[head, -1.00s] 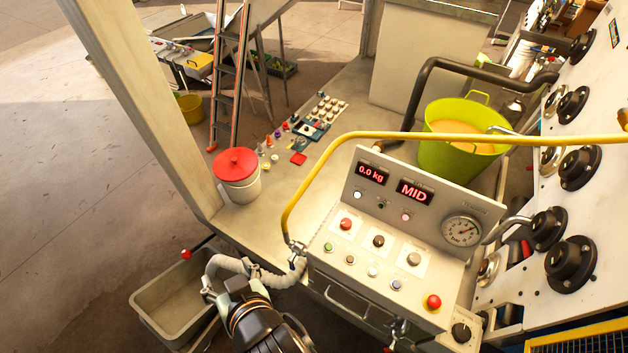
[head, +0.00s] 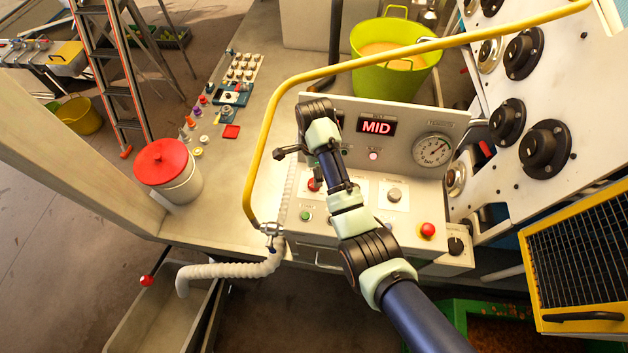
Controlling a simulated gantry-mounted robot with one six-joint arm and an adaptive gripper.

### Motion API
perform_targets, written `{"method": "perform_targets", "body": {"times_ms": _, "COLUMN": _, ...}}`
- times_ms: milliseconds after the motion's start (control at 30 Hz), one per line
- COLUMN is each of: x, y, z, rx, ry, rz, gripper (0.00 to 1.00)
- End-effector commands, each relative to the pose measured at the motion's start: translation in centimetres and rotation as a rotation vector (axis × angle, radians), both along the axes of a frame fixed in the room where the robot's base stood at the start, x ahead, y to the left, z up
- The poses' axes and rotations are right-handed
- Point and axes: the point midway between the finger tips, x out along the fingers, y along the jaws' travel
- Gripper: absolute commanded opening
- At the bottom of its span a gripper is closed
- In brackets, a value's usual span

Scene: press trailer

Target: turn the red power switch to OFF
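The white sloped control panel (head: 385,150) stands in the middle of the head view. A red rotary knob (head: 313,184), apparently the power switch, sits on its left part and is partly covered by my arm; its pointer direction and labels cannot be read. A grey knob (head: 394,195) on a white plate is to its right. A red mushroom button (head: 427,230) is at the panel's lower right. My gripper (head: 280,154) is small and dark, pointing left above and left of the red knob, apparently apart from it. Its finger opening is not clear.
A yellow rail (head: 400,62) arches over the panel and down its left side. A lime tub (head: 395,60) stands behind. A red-lidded white bucket (head: 168,172) is at left. Black valve knobs (head: 545,150) line the right wall. The tabletop left of the panel is partly clear.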

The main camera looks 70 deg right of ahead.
Motion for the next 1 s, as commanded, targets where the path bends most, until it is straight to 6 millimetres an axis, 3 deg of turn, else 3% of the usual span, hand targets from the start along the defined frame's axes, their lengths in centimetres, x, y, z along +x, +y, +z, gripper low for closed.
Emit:
{"method": "perform_targets", "body": {"times_ms": 100, "x": -0.1, "y": 0.1, "z": -2.5, "rx": 0.004, "ry": 0.003, "rz": 0.002, "gripper": 0.68}}
{"method": "perform_targets", "body": {"times_ms": 300, "x": 0.0, "y": 0.1, "z": -5.3, "rx": 0.001, "ry": 0.001, "rz": 0.003, "gripper": 0.68}}
{"method": "perform_targets", "body": {"times_ms": 633, "x": 0.0, "y": 0.1, "z": -5.9, "rx": -0.001, "ry": -0.001, "rz": 0.004, "gripper": 0.66}}
{"method": "perform_targets", "body": {"times_ms": 1000, "x": 0.0, "y": 0.1, "z": -5.9, "rx": -0.001, "ry": -0.001, "rz": 0.004, "gripper": 0.07}}
